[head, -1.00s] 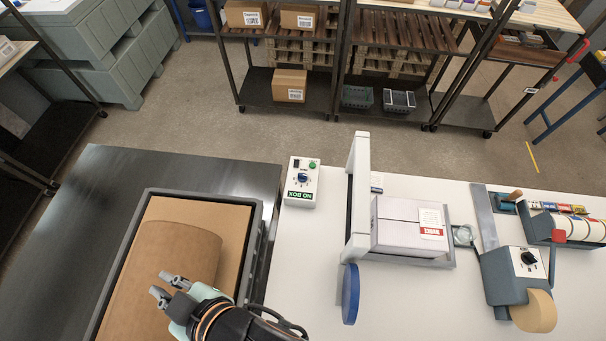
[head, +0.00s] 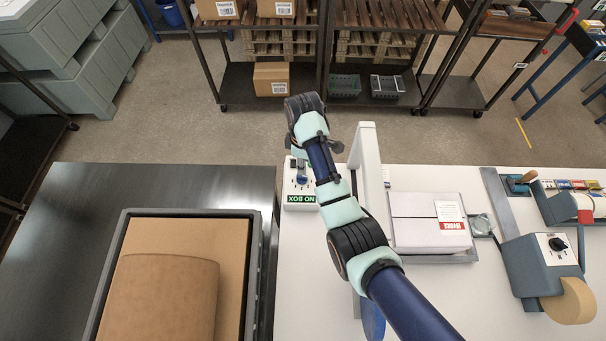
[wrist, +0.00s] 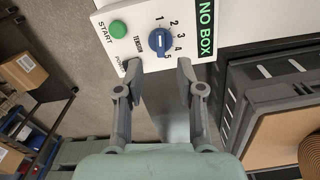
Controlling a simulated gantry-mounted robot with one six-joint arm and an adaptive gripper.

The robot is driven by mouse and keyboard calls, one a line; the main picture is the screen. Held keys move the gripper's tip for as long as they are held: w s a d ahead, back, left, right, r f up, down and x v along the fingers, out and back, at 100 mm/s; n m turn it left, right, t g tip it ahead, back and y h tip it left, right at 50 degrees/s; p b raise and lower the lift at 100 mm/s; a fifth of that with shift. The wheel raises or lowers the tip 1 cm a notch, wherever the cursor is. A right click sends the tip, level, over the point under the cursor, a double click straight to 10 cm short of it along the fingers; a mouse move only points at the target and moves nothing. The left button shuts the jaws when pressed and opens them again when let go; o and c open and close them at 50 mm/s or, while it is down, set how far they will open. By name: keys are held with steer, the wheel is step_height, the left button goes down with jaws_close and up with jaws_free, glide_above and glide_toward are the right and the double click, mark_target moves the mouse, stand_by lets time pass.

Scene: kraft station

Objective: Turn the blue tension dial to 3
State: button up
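The blue tension dial (wrist: 158,40) is on the white control box (wrist: 125,12), with numbers 1 to 5 around it. A pale mark shows on its knob, but I cannot tell surely which number it points at. The dial also shows in the head view (head: 302,181), left of my forearm. My gripper (wrist: 158,66) is open and empty, its two fingertips just short of the dial in the wrist view, one towards each side. They look apart from the dial. In the head view my gripper (head: 313,156) is over the box's far end, partly hidden by my wrist.
A green START button (wrist: 118,29) and a green NO BOX display (wrist: 206,28) flank the dial. A white frame (head: 365,150) stands right of the box, close to my arm. A grey tray (head: 258,250) holding cardboard is at the left.

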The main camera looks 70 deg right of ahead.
mark_target(302, 177)
step_height(302, 177, down, 7)
steer(key=shift+f, duration=0.15)
jaws_close()
